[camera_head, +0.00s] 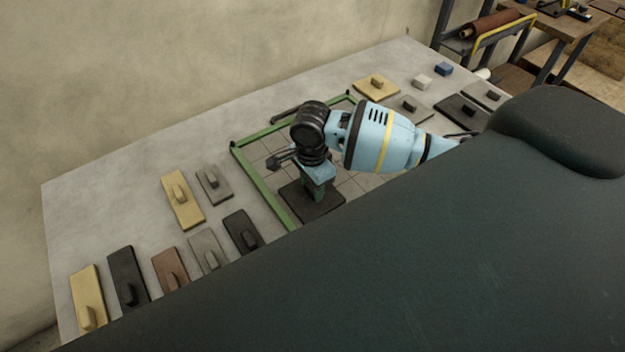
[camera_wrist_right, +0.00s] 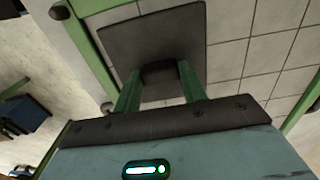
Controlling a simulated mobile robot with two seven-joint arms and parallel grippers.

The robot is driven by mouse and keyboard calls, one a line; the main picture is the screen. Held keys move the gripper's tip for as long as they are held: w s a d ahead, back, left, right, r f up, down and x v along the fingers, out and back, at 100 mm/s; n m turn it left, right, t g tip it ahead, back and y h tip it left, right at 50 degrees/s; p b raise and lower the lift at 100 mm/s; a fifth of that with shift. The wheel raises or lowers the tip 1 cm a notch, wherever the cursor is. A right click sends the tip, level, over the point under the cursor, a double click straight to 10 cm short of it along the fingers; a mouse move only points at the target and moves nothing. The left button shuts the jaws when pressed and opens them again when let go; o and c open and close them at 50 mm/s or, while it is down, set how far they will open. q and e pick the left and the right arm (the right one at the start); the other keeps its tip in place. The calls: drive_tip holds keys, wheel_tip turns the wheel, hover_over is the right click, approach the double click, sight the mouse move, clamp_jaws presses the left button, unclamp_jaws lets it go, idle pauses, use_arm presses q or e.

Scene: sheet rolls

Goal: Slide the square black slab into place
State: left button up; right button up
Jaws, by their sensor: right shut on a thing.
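The square black slab (camera_head: 309,205) is in the lower left part of the green frame (camera_head: 249,168) in the head view. In the right wrist view the slab (camera_wrist_right: 135,40) lies over pale grid-lined tiles, close to a green rail (camera_wrist_right: 92,52). My right gripper (camera_head: 318,189) is above the slab, and its green fingers (camera_wrist_right: 160,82) are shut on the slab's dark knob (camera_wrist_right: 159,72). Whether the slab rests flat on the tiles or hangs just above them I cannot tell. My left gripper is not in view.
Several slabs with knobs lie left of the frame, among them a tan one (camera_head: 183,200) and a dark one (camera_head: 243,232). More lie to the right, including a yellow one (camera_head: 377,88), near a white block (camera_head: 422,82) and a blue block (camera_head: 444,69). The table's far left is clear.

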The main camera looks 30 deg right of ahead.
drive_tip(key=shift+s+a, duration=0.75)
drive_tip(key=shift+s, duration=0.1)
drive_tip(key=shift+f, duration=0.1)
drive_tip(key=o, duration=1.3)
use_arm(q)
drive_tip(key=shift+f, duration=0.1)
use_arm(e)
wheel_tip(320, 180, up, 3)
drive_tip(key=shift+r, duration=0.1)
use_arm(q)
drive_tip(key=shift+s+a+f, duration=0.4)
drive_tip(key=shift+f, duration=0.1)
use_arm(e)
drive_tip(key=shift+r, duration=2.4)
